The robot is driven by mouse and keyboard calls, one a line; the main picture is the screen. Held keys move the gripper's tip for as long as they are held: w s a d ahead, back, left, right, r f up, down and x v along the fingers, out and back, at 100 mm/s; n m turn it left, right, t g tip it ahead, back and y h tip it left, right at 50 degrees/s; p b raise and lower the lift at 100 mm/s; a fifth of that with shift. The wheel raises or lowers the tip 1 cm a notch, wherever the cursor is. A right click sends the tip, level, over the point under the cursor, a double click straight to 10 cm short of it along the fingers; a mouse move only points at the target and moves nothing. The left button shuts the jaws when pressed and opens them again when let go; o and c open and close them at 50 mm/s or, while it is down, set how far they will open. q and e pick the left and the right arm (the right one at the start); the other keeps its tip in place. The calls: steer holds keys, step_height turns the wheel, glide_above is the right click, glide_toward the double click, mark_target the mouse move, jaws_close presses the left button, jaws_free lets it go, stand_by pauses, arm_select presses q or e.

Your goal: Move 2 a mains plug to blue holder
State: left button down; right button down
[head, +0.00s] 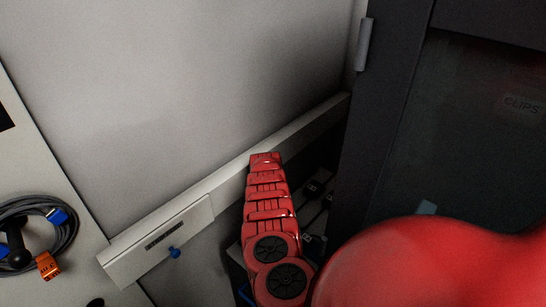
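A red segmented gripper (266,160), which looks like my right one, reaches up from the bottom centre. It is seen side-on, so I cannot tell whether it is open or shut. Behind it, to its right, are dark shapes with pale marks, possibly black plugs (313,190); they are too dim and covered to name surely. A blue edge (245,292) shows at the bottom, left of the gripper, perhaps part of a blue holder; most of it is hidden. My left gripper is not in view.
A white labelled ledge (150,250) has a blue peg (174,252). A dark cabinet (380,110) stands at the right; my red arm covers the bottom right.

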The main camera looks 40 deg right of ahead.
steer(key=shift+f+b, duration=1)
steer(key=shift+b, duration=0.05)
stand_by(1.2)
stand_by(0.3)
jaws_free()
stand_by(0.3)
steer(key=shift+r, duration=0.1)
